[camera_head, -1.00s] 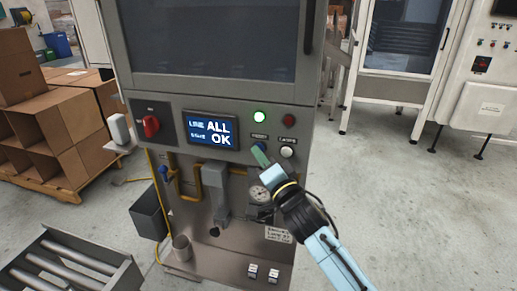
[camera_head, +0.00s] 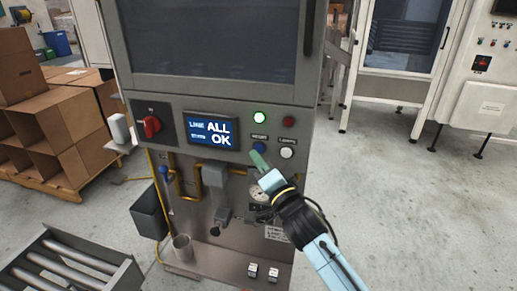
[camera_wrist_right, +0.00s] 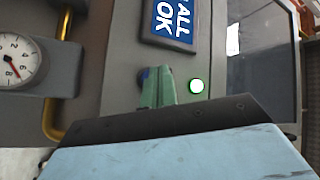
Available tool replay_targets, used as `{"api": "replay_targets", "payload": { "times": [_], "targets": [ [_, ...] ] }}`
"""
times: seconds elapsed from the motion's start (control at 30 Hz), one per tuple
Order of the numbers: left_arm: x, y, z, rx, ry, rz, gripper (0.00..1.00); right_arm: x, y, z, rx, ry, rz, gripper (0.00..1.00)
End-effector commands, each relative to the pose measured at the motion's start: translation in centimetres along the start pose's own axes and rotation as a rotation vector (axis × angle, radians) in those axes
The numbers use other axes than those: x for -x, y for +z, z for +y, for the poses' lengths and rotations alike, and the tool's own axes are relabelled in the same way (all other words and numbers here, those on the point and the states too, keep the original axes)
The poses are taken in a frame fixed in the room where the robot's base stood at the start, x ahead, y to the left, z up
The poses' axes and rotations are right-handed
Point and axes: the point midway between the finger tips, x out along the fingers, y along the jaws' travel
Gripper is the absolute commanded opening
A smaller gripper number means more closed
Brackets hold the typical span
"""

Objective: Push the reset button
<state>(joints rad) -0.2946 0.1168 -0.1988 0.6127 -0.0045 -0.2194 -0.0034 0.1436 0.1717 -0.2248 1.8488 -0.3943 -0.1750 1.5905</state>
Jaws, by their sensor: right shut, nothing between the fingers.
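The reset button (camera_head: 259,147) is a blue round button on the machine's grey panel, below a lit green lamp (camera_head: 260,118). Its label above is too small to read surely. My right gripper (camera_head: 257,156) is shut and empty, its green fingertips just below the button in the head view. In the right wrist view the fingers (camera_wrist_right: 158,91) partly cover the blue button (camera_wrist_right: 141,76). I cannot tell whether the tips touch it. My left gripper is not in view.
A display (camera_head: 209,130) reads "ALL OK". A red rotary switch (camera_head: 151,126) sits left of it. A white button (camera_head: 287,153) and a red lamp (camera_head: 289,121) are to the right. A gauge (camera_wrist_right: 18,62) sits below the panel. Cardboard boxes (camera_head: 62,125) stand at left.

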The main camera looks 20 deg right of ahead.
Motion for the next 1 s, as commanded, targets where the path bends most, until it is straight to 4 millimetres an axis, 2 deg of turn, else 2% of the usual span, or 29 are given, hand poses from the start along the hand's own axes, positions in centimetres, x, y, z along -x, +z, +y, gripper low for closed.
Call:
{"api": "replay_targets", "payload": {
  "times": [0.17, 0.63, 1.0],
  "targets": [
    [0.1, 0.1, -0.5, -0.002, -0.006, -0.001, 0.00, 0.2, 0.2, -0.2, -0.002, 0.000, -0.001, 0.00],
    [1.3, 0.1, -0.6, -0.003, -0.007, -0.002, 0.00, 3.3, 2.4, -2.4, -0.002, 0.000, 0.000, 0.00],
    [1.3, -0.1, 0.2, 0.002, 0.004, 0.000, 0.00, 3.5, 2.5, -2.5, 0.001, -0.001, 0.000, 0.00]
  ]
}}
